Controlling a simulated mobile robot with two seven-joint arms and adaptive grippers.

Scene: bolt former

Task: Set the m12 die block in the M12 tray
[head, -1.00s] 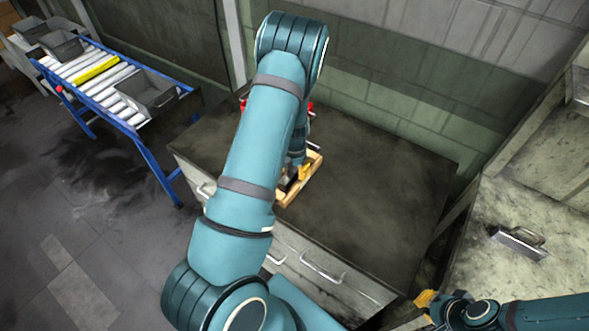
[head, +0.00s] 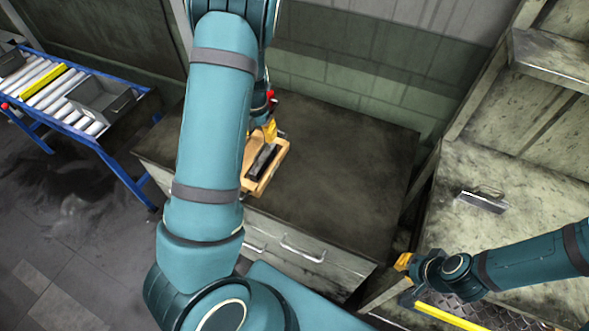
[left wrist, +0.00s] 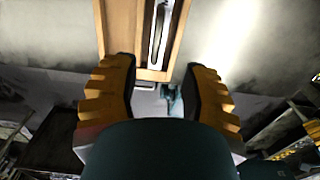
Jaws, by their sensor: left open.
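A wooden tray (head: 278,160) lies on the dark-topped cabinet, with a dark block (head: 262,162) inside it. No marking is readable on either. My left gripper (head: 268,130) is at the tray's far end, partly hidden by my arm. In the left wrist view its yellow fingers (left wrist: 160,95) are open with nothing between them. The tray (left wrist: 180,45) and the block with a long handle (left wrist: 159,30) lie beyond the fingertips there, apart from them. My right gripper (head: 405,262) is at the lower right, away from the tray; its opening is unclear.
A metal block with a handle (head: 484,200) sits on the right bench (head: 540,215). The cabinet top (head: 350,170) is clear right of the tray. A roller conveyor with a grey bin (head: 105,98) stands at left. A yellow-edged item (head: 450,315) is at the lower right.

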